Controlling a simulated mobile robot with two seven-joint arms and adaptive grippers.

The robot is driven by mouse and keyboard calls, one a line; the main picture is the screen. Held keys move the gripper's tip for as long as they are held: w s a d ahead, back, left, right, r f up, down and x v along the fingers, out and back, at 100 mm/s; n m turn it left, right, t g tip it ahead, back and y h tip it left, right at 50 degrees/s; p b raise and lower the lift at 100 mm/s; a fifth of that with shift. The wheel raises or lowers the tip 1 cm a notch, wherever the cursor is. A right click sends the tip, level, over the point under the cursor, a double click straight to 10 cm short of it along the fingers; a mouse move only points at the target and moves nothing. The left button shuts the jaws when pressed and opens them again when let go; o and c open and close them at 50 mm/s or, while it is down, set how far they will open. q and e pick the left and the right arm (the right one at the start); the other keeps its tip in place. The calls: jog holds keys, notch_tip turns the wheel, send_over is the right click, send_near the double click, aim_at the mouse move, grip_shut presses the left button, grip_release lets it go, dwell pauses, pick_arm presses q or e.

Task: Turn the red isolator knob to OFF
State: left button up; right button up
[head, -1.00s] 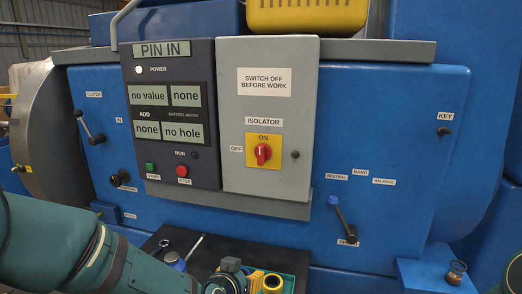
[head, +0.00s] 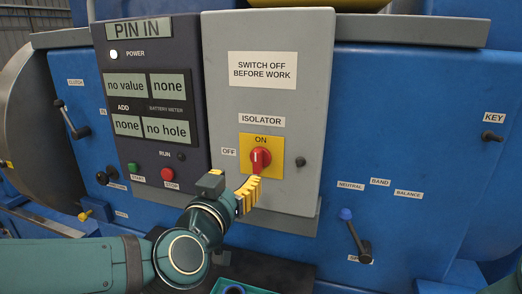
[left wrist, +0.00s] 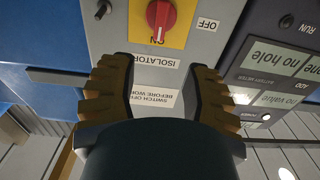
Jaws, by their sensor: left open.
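The red isolator knob (head: 260,158) sits on a yellow plate (head: 275,145) on the grey cabinet door, its pointer upright toward ON. The OFF label (head: 229,152) is left of the plate. My left gripper (head: 232,188) is open, its ribbed yellow fingers in front of the door, just below and left of the knob. In the left wrist view the picture is upside down. The knob (left wrist: 160,15) shows at the top, beyond the spread fingers (left wrist: 158,68), with nothing between them. I cannot tell whether a finger touches the door. My right gripper is not in view.
The dark control panel (head: 150,100) with displays and buttons stands left of the grey cabinet (head: 300,75). A small black latch (head: 301,161) is right of the knob. A blue-knobbed lever (head: 354,232) stands lower right. A green tray (head: 262,291) is below.

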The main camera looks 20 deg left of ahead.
aim_at(255, 156)
pick_arm(q)
jog(key=w, duration=1.2)
jog(key=shift+w+d, duration=0.25)
jog(key=shift+w, duration=0.15)
jog(key=shift+s, duration=0.1)
grip_shut()
